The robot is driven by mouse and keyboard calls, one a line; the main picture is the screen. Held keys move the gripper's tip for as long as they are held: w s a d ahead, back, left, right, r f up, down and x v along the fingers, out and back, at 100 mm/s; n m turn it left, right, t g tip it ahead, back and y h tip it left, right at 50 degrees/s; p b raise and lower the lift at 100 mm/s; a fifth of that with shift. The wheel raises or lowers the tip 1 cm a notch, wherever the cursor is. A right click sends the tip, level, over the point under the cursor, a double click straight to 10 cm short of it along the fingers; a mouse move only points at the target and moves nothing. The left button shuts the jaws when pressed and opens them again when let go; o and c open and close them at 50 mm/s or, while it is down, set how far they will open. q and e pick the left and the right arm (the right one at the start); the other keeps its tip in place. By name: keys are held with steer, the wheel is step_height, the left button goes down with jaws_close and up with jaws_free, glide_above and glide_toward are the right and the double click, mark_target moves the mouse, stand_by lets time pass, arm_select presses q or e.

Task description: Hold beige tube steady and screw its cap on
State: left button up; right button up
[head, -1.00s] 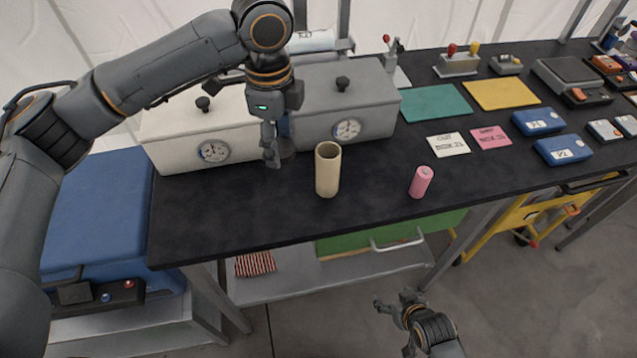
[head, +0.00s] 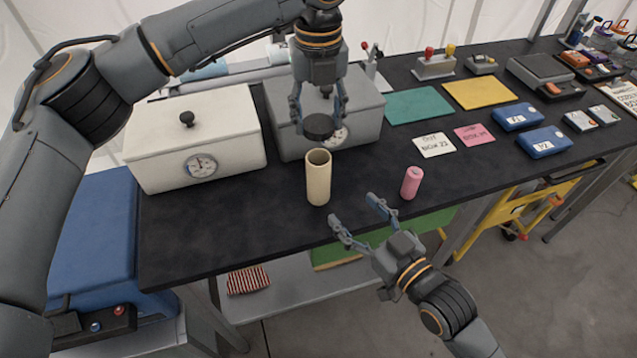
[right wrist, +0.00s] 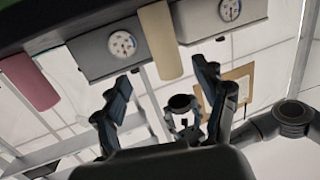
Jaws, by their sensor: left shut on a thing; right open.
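The beige tube (head: 318,178) stands upright on the black table near its front edge, its open top facing up. It also shows in the right wrist view (right wrist: 160,42), where the picture is upside down. My left gripper (head: 319,112) is shut on a round black cap (head: 319,127) and holds it above and just behind the tube's mouth, apart from it. The cap also shows in the right wrist view (right wrist: 182,102). My right gripper (head: 353,209) is open and empty, in front of the tube and to its right, its fingers pointing toward the table.
A pink cylinder (head: 411,183) stands to the right of the tube. A white box (head: 160,140) and a grey box (head: 366,105), both with gauges, stand behind. Note cards (head: 434,145) and blue cases (head: 543,145) lie farther right. The black table (head: 240,225) is clear left of the tube.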

mark_target(325, 176)
arm_select(q)
steer(key=shift+d, duration=0.1)
arm_select(e)
steer(key=shift+a+r+t+y, duration=0.2)
steer(key=shift+r+t+y, duration=0.3)
steer(key=shift+r, duration=0.4)
steer(key=shift+w, duration=0.15)
steer(key=x, duration=1.2)
steer(key=shift+f, duration=0.1)
jaws_close()
arm_select(q)
steer(key=shift+f, duration=2.45)
